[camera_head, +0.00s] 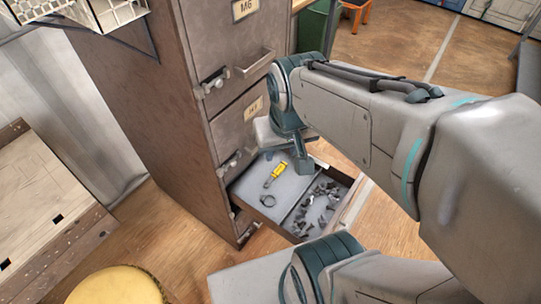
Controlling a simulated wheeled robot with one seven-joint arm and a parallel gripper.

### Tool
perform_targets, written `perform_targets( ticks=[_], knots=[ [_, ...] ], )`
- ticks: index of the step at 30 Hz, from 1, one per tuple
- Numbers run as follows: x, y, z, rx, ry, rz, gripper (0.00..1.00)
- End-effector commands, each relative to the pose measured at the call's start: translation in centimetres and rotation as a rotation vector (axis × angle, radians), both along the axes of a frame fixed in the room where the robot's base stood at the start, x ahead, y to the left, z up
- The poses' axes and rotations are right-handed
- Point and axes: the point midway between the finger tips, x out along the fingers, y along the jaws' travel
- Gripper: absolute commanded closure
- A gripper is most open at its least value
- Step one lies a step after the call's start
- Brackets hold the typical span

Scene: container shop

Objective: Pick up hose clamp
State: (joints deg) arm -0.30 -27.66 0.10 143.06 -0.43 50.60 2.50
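The hose clamp (267,200) looks like a small dark ring. It lies flat on the grey floor of the open bottom drawer (248,190), in the left compartment near the cabinet side. My gripper (305,166) hangs above the back part of the drawer, up and to the right of the clamp and apart from it. My wrist and arm hide part of the gripper, so its opening does not show clearly.
A yellow-handled tool (275,174) lies just behind the clamp. Several small metal parts (318,208) fill the right compartment. The tall brown cabinet (130,90) rises at left. A yellow round stool (115,287) and a wooden pallet-like top (45,205) stand front left.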

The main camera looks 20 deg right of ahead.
Motion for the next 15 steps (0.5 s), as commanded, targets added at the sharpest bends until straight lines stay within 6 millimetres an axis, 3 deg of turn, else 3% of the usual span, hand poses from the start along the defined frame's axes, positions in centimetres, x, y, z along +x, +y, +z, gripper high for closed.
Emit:
perform_targets(
  ticks=[5,15],
  knots=[
    [2.7,-0.2,-4.8,0.004,0.044,-0.08,0.62],
    [9.8,0.1,-16.8,0.031,0.141,-0.33,0.62]
  ],
)
